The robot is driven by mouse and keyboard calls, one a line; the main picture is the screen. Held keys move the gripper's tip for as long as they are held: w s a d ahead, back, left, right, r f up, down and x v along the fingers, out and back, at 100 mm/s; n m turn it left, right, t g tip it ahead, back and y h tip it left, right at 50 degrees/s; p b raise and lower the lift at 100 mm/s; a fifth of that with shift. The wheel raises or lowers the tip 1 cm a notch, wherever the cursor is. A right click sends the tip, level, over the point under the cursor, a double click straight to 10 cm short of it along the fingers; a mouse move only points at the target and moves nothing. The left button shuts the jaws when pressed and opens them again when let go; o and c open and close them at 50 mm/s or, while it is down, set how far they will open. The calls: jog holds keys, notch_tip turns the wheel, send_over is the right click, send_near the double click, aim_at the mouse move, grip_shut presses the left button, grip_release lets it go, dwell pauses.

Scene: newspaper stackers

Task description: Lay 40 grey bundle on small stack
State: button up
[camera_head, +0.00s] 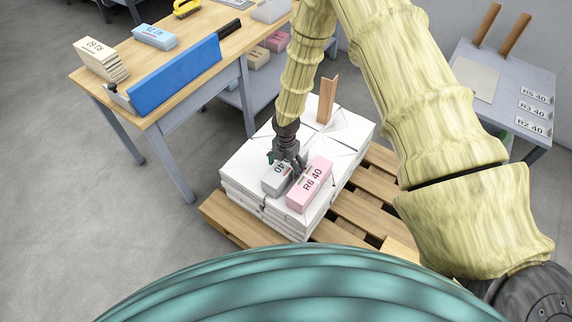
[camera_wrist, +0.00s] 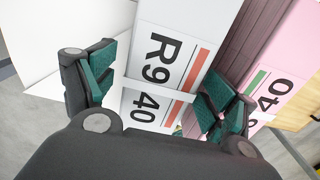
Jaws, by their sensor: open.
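The grey bundle (camera_head: 272,184) lies on the white stack (camera_head: 242,176) on the pallet. In the wrist view the grey bundle (camera_wrist: 176,28) shows the label "R9 40" and a pale band across it. My gripper (camera_head: 287,165) is directly over the grey bundle. In the wrist view my gripper (camera_wrist: 158,90) is open, with one finger on each side of the bundle; I cannot tell whether they touch it. The gripper hides part of the bundle in the head view. Which pile is the small stack is not marked.
A pink bundle (camera_head: 309,186) labelled "R6 40" lies close on the right. A brown upright corner piece (camera_head: 327,100) stands behind. The wooden pallet (camera_head: 365,208) extends right. The left bench (camera_head: 190,80) carries beige and blue bundles; a grey side table (camera_head: 490,95) holds labelled cards.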

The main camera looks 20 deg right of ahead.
notch_tip(320, 180, up, 12)
dwell(0.8)
